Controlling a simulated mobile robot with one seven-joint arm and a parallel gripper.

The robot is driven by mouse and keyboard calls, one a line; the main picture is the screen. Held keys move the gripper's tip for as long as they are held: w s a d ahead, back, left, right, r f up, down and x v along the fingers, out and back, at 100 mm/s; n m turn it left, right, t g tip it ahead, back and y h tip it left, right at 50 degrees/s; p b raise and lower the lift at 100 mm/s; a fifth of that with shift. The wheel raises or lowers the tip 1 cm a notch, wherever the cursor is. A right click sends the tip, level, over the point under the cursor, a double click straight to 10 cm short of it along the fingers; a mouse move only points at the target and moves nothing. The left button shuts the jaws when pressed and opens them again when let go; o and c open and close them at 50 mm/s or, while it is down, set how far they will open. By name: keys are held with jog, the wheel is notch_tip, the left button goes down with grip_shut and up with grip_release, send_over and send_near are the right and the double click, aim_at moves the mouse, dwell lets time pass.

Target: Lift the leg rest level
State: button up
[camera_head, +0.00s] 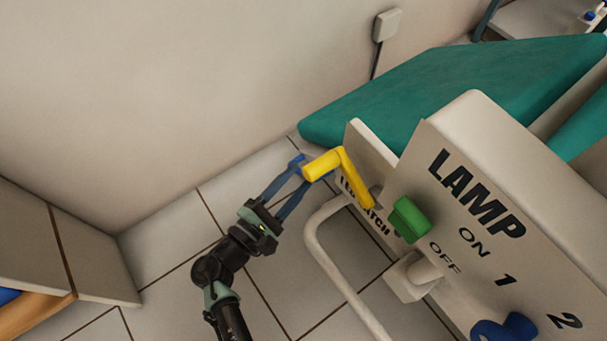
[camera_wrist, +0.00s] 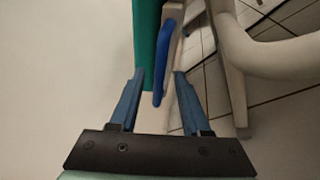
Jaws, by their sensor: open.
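The teal padded leg rest (camera_head: 440,95) extends from the upper right toward the wall in the head view. Its teal edge shows at the top of the wrist view (camera_wrist: 146,40). A blue bar-shaped handle (camera_wrist: 163,60) beside a pale panel runs down between my fingers in the wrist view. My gripper (camera_head: 301,171) is open, its blue fingers just below the near end of the leg rest. In the wrist view my gripper (camera_wrist: 159,76) straddles the handle without visibly gripping it. A yellow lever (camera_head: 338,166), by a partly hidden label ending in "LATCH", stands close to the fingertips.
A white control box (camera_head: 470,165) with "LAMP" lettering, a green knob (camera_head: 409,219) and a blue knob (camera_head: 505,329) is right of my arm. A white curved rail (camera_head: 325,255) stands close by. The wall is behind; a cabinet (camera_head: 75,255) stands left. Tiled floor lies between.

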jog(key=shift+b+x, duration=0.45)
jog(key=shift+x, duration=1.05)
jog(key=shift+c, duration=0.3)
grip_shut()
